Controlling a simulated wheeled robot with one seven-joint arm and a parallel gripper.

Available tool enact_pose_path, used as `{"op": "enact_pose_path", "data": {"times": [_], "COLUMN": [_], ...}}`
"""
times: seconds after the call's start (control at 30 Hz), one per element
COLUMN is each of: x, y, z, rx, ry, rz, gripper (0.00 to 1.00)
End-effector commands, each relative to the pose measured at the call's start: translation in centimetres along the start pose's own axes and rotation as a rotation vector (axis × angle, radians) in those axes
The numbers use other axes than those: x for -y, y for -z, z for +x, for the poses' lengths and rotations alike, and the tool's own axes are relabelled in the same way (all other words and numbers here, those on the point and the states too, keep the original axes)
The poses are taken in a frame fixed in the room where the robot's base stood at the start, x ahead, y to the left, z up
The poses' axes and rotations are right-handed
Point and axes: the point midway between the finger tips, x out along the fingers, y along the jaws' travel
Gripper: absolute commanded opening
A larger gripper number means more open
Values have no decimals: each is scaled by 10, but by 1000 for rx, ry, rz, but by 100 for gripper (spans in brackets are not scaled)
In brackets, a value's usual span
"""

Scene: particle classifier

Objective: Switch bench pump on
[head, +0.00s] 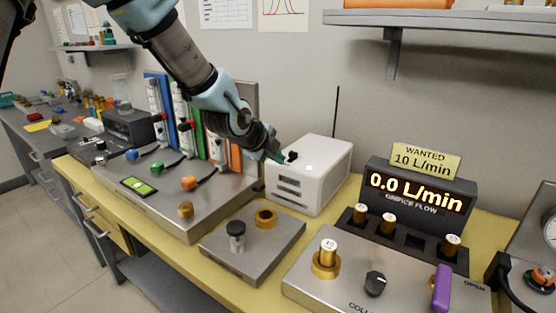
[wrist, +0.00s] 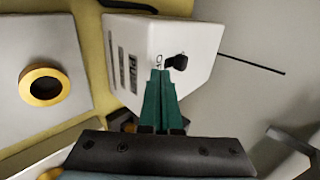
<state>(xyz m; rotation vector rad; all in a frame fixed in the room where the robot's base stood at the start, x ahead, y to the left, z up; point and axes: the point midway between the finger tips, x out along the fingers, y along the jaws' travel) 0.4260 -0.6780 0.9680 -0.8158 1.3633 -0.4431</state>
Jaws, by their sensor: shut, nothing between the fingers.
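A white box (head: 312,186), which looks like the bench pump, stands on the bench with dark slots in its front and a thin rod behind it. A small black switch (head: 292,157) sits on its top near the left edge. My gripper (head: 281,158) is shut and empty, with its green fingertips right beside the switch. In the wrist view the box (wrist: 132,62) fills the middle, and the fingertips (wrist: 162,73) lie just left of and below the black switch (wrist: 177,62). I cannot tell whether they touch it. Markings by the switch are partly hidden by the fingers.
A flow display (head: 415,200) reads 0.0 L/min under a yellow card (head: 425,161) reading WANTED 10 L/min. A metal plate (head: 255,262) with a brass ring (head: 266,218) lies before the box. A panel with tubes (head: 160,190) stands left. A shelf (head: 450,19) hangs above right.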

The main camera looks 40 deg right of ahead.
Motion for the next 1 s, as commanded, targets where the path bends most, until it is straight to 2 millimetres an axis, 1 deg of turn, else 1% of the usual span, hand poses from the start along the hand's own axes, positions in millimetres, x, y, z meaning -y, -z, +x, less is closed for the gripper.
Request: {"op": "enact_pose_path", "data": {"times": [0.03, 0.27, 0.6, 0.8, 1.0], "x": [2, 2, 3, 2, 1], "y": [-1, -2, -2, -1, 0], "z": [-7, -33, -82, -95, -98], "rx": [2, 3, 4, 2, 1], "ry": [5, 4, 3, 3, 2], "rz": [1, 0, -1, 1, 0], "gripper": [0, 0, 0, 0, 0]}}
